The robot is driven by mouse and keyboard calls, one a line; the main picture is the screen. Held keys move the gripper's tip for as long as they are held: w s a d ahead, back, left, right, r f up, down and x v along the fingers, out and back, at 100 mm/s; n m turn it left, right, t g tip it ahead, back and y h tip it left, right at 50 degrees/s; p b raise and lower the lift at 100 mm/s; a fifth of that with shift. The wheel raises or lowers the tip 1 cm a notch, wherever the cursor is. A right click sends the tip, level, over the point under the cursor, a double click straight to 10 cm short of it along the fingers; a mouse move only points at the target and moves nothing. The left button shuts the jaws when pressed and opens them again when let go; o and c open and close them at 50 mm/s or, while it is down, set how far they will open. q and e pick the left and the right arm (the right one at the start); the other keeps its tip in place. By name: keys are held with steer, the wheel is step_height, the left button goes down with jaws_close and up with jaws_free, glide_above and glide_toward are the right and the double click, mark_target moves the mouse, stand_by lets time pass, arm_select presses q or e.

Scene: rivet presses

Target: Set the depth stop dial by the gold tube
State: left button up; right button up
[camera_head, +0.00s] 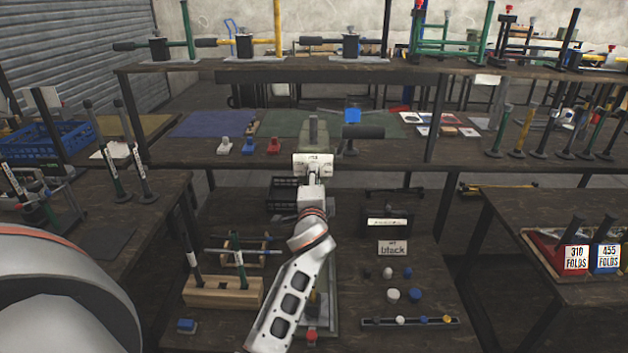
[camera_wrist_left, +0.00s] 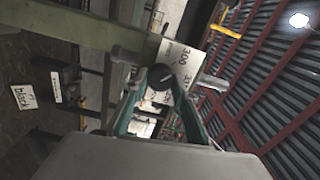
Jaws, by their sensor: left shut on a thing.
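The depth stop dial is a dark round knob (camera_wrist_left: 160,77) with a pale pointer line, in front of a white numbered plate (camera_wrist_left: 186,62); "300" is readable there. In the head view the plate (camera_head: 313,164) is on the press (camera_head: 313,130) at the middle table, and the knob is hidden by my gripper. My left gripper (camera_head: 314,182) is at the plate. In the wrist view its green fingers (camera_wrist_left: 160,90) are closed on both sides of the knob. A gold tube (camera_head: 277,28) stands upright on the top shelf. Another gold-brown tube (camera_head: 525,130) stands at the right. My right gripper is out of view.
The press handle (camera_head: 363,132) sticks out right of my gripper. A sign reading "black" (camera_head: 393,248) and several round caps are on the lower table. A wooden rack (camera_head: 224,292) stands lower left. Red (camera_head: 540,250) and blue (camera_head: 606,262) bins stand at the right.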

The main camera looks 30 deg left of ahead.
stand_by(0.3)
arm_select(q)
steer(key=o, duration=1.1)
steer(key=shift+v, duration=3.8)
steer(key=s+d+f+h, duration=0.2)
steer(key=d+f+h, duration=0.1)
steer(key=f, duration=0.4)
steer(key=s+d+f+h, duration=0.2)
steer(key=d+f, duration=0.1)
steer(key=f, duration=0.3)
steer(key=s+d+f+n+g+h, duration=0.1)
steer(key=s+d+f+n+h, duration=0.1)
steer(key=s+d+f, duration=0.2)
steer(key=s+d+f+n+g+h, duration=0.2)
steer(key=s+d+f+h, duration=0.1)
steer(key=s+f, duration=0.6)
steer(key=s+d+f+n+g+h, duration=0.1)
steer(key=s+d+f, duration=0.4)
steer(key=s, duration=0.5)
step_height(320, 180, down, 2)
steer(key=shift+s+f+n+h, duration=0.1)
steer(key=shift+n+h, duration=0.5)
steer(key=shift+h, duration=0.1)
